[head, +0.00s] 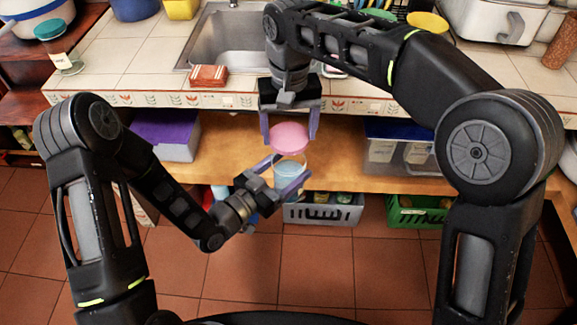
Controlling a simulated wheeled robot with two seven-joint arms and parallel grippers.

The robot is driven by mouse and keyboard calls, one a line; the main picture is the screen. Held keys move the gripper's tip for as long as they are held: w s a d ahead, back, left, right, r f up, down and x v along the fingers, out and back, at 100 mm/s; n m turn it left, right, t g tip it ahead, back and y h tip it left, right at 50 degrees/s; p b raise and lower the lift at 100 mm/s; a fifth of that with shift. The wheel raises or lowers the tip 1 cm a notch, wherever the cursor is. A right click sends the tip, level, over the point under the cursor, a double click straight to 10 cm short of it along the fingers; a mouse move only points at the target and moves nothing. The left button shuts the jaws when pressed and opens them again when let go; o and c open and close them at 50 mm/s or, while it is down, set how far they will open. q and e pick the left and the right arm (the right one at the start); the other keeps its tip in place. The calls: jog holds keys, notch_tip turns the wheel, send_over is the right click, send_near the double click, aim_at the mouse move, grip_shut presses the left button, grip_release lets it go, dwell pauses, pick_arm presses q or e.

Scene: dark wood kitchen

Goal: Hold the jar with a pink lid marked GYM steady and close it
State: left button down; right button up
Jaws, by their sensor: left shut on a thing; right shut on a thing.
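The jar (289,170) is clear with something light blue inside, and it is held upright in the air in front of the counter. Its pink lid (289,138) sits at the top of the jar; I cannot tell whether it is seated or slightly raised. No GYM marking is readable from here. My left gripper (283,176) comes from the lower left and is shut on the jar's body. My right gripper (289,128) points down from above and is shut on the pink lid, one finger at each side.
A tiled counter (130,60) with a sink (228,45) lies behind. Below, a wooden shelf (340,160) holds a purple-lidded box (165,135) and clear bins. Grey (322,212) and green (415,212) crates stand lower down.

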aim_at(289, 137)
jog(key=shift+f, duration=2)
jog(key=shift+f, duration=0.85)
jog(key=shift+f, duration=0.6)
